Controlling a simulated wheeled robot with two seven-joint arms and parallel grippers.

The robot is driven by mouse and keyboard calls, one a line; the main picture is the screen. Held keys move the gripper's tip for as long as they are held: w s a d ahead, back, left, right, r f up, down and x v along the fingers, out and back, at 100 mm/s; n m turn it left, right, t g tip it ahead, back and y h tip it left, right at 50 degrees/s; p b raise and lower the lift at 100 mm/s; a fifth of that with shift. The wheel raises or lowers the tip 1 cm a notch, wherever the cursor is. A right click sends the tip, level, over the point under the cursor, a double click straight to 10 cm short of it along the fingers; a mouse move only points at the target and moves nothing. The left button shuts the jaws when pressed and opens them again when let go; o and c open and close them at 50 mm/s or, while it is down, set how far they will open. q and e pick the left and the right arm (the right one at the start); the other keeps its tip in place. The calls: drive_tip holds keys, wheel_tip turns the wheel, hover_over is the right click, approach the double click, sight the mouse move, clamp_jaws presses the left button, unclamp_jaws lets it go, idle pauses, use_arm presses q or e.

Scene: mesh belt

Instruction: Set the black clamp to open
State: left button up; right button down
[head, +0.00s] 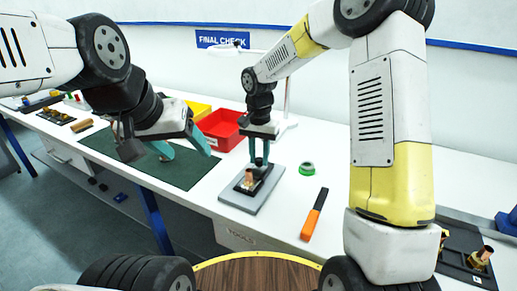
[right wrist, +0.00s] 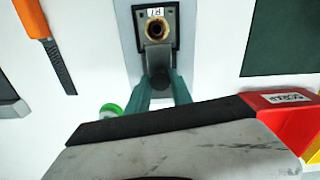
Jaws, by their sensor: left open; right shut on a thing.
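The black clamp (head: 262,176) stands on a grey plate (head: 237,200) on the white bench, with a copper-coloured fitting (head: 249,178) at its near end. In the right wrist view the clamp's dark lever (right wrist: 158,57) extends from the black base, which holds the round fitting (right wrist: 156,29) beside a small white label. My right gripper (head: 259,163) is shut on the lever, its teal fingers on either side; the fingertips partly hide it. I cannot tell the lever's exact angle. My left gripper (head: 186,147) is open and empty above the green mat, left of the clamp.
A red bin (head: 222,128) and a yellow bin (head: 198,109) stand behind the green mat (head: 190,178). A green tape roll (head: 307,169) and an orange-handled file (head: 314,214) lie right of the plate. A black tray (head: 455,250) with brass fittings is at far right.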

drive_tip(key=shift+w+d+r, duration=0.1)
drive_tip(key=shift+w+d, duration=0.2)
drive_tip(key=shift+w, duration=0.25)
drive_tip(key=shift+w+d, duration=0.25)
drive_tip(key=shift+w, duration=0.3)
drive_tip(key=c, duration=1.1)
unclamp_jaws()
drive_tip(key=shift+r, duration=3.85)
